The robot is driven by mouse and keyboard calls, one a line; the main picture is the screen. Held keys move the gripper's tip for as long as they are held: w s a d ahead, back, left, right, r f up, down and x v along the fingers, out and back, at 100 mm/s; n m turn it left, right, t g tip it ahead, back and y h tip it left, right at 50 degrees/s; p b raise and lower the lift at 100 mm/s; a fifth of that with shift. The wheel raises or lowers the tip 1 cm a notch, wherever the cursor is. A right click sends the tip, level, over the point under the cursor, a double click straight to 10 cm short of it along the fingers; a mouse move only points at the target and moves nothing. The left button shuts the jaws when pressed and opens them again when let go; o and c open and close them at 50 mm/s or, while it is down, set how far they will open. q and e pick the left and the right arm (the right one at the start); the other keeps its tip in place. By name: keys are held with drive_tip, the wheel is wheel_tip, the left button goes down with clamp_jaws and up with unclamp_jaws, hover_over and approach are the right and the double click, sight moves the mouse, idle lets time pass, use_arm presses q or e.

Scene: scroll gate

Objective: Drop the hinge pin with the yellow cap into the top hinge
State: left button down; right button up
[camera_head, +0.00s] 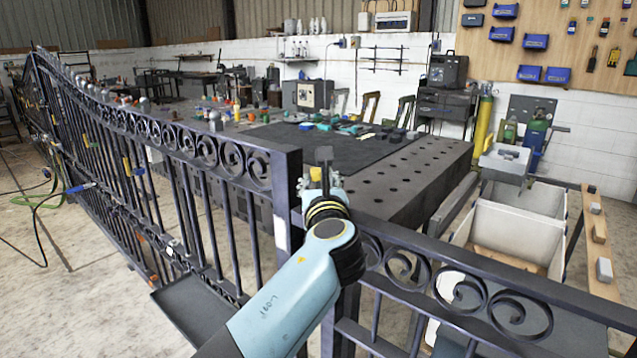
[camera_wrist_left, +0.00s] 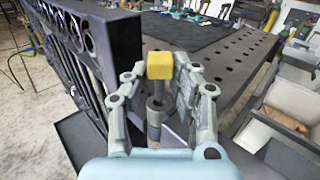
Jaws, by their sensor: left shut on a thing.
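My left gripper (camera_head: 322,182) is at the top of the gate's dark post (camera_head: 284,195), seen from behind in the head view and largely hidden by its own wrist. In the left wrist view the left gripper (camera_wrist_left: 160,78) is shut on the hinge pin, with its yellow cap (camera_wrist_left: 160,65) between the fingertips. A grey shaft (camera_wrist_left: 154,112) shows below the cap, upright between the fingers. I cannot tell whether its lower part is the pin or a hinge barrel. The top hinge is not clearly visible in either view. My right gripper is not in view.
The scrolled gate (camera_head: 150,130) runs off to the left, and a lower scrolled panel (camera_head: 470,290) runs to the right. A dark perforated worktable (camera_head: 410,185) stands close behind the post. White bins (camera_head: 505,235) stand at the right.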

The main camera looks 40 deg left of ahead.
use_arm(q)
drive_tip(key=shift+f+b, duration=0.8)
drive_tip(key=shift+f, duration=0.3)
idle(0.4)
drive_tip(key=shift+s+f, duration=0.1)
drive_tip(key=shift+f, duration=0.3)
